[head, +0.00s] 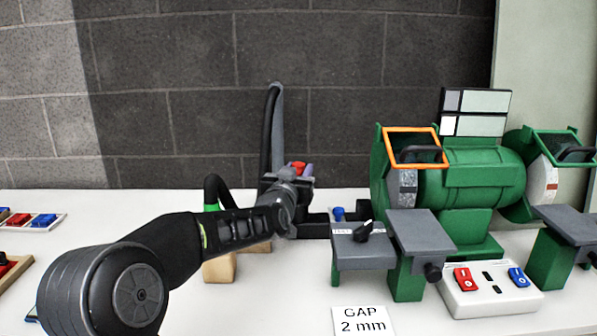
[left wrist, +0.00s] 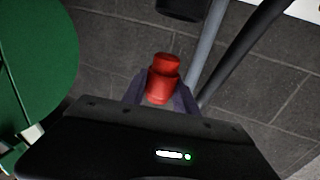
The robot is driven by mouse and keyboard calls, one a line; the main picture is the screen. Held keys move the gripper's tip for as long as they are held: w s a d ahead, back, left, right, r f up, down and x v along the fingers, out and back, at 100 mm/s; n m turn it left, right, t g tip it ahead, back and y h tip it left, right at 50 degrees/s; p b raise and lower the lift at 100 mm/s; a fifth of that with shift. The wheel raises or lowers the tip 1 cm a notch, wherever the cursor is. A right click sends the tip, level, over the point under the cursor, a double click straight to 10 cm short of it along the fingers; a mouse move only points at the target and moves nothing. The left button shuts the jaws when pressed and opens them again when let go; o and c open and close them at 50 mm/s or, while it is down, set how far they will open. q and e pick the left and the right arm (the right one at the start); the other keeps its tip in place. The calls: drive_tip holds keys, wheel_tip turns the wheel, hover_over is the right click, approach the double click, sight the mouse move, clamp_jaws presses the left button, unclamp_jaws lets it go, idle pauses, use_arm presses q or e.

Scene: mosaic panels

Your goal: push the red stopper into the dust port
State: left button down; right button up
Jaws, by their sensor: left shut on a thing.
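The red stopper (head: 298,166) is in the jaws of my left gripper (head: 299,172), in front of the grey block wall. In the left wrist view the stopper (left wrist: 163,72) stands between the two grey-purple fingers of the left gripper (left wrist: 162,92), its narrower end pointing away from the palm. A dark cylindrical part (left wrist: 181,9) shows beyond it at the top edge, apart from the stopper. I cannot tell for sure whether that part is the dust port. My right gripper is not in view.
A green bench grinder (head: 470,175) with grey rests (head: 420,232) stands right of my left gripper. A dark hose and grey pipe (head: 275,120) rise behind the gripper. A switch box (head: 488,292) and a "GAP 2 mm" card (head: 362,320) lie in front. A tray (head: 40,222) sits far left.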

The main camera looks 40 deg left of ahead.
use_arm(q)
drive_tip(key=shift+f+b, duration=1.15)
drive_tip(key=shift+f, duration=0.4)
drive_tip(key=shift+b, duration=0.4)
idle(0.8)
drive_tip(key=shift+f+b, duration=1.5)
drive_tip(key=shift+f, duration=0.05)
drive_tip(key=c, duration=0.9)
unclamp_jaws()
drive_tip(key=shift+s+d+r, duration=0.1)
drive_tip(key=shift+s+d, duration=0.05)
drive_tip(key=shift+s, duration=0.25)
drive_tip(key=v, duration=0.7)
